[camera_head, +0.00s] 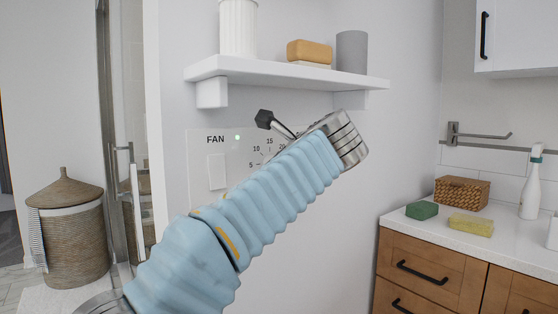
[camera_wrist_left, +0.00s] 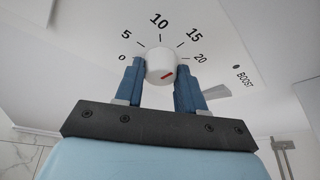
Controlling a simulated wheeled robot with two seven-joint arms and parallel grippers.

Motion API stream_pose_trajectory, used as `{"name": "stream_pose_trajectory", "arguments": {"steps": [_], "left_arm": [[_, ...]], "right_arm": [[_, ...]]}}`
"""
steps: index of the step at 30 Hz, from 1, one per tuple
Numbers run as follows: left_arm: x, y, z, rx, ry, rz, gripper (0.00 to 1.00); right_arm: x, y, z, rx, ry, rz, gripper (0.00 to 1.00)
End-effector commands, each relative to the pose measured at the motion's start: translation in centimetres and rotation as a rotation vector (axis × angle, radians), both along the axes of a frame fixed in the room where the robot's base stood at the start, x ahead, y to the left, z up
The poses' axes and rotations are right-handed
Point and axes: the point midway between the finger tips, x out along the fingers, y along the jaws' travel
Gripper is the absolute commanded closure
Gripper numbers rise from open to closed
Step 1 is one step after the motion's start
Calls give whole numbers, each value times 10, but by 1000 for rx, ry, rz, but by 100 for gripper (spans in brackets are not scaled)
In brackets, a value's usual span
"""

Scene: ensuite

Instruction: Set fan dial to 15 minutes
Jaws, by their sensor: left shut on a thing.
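The fan dial is a round white knob (camera_wrist_left: 157,60) with a red mark on its lower right face. In the left wrist view, 0, 5, 10, 15 and 20 run in an arc above it. The red mark slants and lies below the number arc, on the side of the 20. My left gripper (camera_wrist_left: 160,67) has one blue finger on each side of the knob and is shut on it. In the head view the fan panel (camera_head: 201,142) shows several numbers, but my left arm hides the knob and fingers. My right gripper is in neither view.
A white shelf (camera_head: 290,75) juts out just above my left wrist, holding a cup, soap and a grey tumbler. A wooden vanity (camera_head: 440,270) stands at right with sponges, a basket and a spray bottle. A wicker hamper (camera_head: 68,235) stands at left.

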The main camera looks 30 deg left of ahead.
Motion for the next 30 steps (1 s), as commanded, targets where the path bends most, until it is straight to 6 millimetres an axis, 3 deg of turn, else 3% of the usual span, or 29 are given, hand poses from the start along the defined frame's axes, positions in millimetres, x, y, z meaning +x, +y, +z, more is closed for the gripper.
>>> {"name": "stream_pose_trajectory", "arguments": {"steps": [10, 11, 15, 25, 30], "left_arm": [[0, 0, -1, 1, 3, 0, 92], [0, 0, -1, 1, 3, 0, 58], [0, 0, -1, 1, 2, 0, 37], [-1, -2, 0, 1, 0, -1, 36], [-14, -21, 6, 1, -2, -4, 36]], "right_arm": [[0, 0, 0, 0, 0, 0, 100], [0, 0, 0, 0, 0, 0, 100], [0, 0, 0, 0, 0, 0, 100], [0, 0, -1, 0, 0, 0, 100], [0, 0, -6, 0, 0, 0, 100]]}}
